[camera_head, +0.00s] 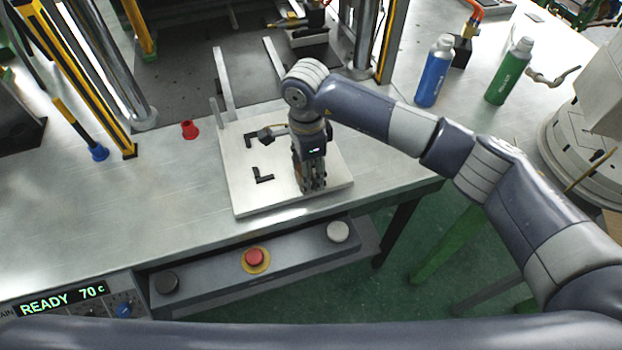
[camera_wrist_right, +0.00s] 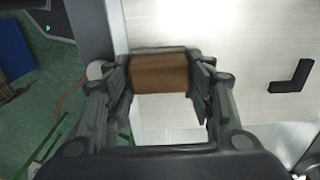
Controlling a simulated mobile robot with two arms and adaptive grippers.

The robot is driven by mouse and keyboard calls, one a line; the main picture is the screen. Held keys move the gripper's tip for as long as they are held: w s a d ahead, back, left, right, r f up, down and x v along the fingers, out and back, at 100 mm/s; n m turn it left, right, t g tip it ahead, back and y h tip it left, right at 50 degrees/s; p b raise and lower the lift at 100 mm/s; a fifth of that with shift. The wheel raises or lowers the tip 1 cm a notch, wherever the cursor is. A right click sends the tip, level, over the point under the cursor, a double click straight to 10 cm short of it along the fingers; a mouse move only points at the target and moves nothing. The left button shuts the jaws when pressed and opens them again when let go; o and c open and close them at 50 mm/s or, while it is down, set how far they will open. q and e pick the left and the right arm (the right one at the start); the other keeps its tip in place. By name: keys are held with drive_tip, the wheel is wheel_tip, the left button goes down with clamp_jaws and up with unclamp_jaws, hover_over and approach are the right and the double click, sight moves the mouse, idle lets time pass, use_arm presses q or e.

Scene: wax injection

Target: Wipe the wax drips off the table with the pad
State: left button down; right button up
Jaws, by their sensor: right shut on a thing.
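My right gripper (camera_head: 311,184) points down over the right part of a pale square plate (camera_head: 240,196) on the steel table (camera_head: 75,225). In the right wrist view it is shut on a brown pad (camera_wrist_right: 160,74), held between both fingertips. The pad is hidden by the gripper in the head view. I cannot tell whether the pad touches the plate. I cannot make out any wax drips in either view. My left gripper is not in view.
Black corner brackets (camera_head: 264,175) sit on the plate. A red cone-like piece (camera_head: 190,130) stands left of it. A blue bottle (camera_head: 434,72) and a green bottle (camera_head: 509,72) stand at the right. A button panel (camera_head: 205,272) runs below the front edge. The table's left front is clear.

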drive_tip(key=shift+w+a+r+t, duration=0.1)
drive_tip(key=shift+w+r+t, duration=0.2)
drive_tip(key=shift+w+r, duration=0.25)
drive_tip(key=c, duration=0.3)
drive_tip(key=shift+w+b, duration=0.1)
drive_tip(key=shift+b, duration=0.25)
drive_tip(key=shift+s+f, duration=0.1)
drive_tip(key=shift+s, duration=0.35)
drive_tip(key=shift+s+d+f, duration=0.3)
drive_tip(key=shift+s+f, duration=0.05)
drive_tip(key=shift+s, duration=0.35)
drive_tip(key=shift+s+d, duration=0.15)
drive_tip(key=shift+s, duration=0.4)
drive_tip(key=shift+f, duration=0.1)
drive_tip(key=shift+r+p, duration=1.1)
drive_tip(key=shift+r, duration=1.9)
drive_tip(key=shift+r, duration=0.15)
drive_tip(key=shift+r+p, duration=0.6)
drive_tip(key=shift+r, duration=0.75)
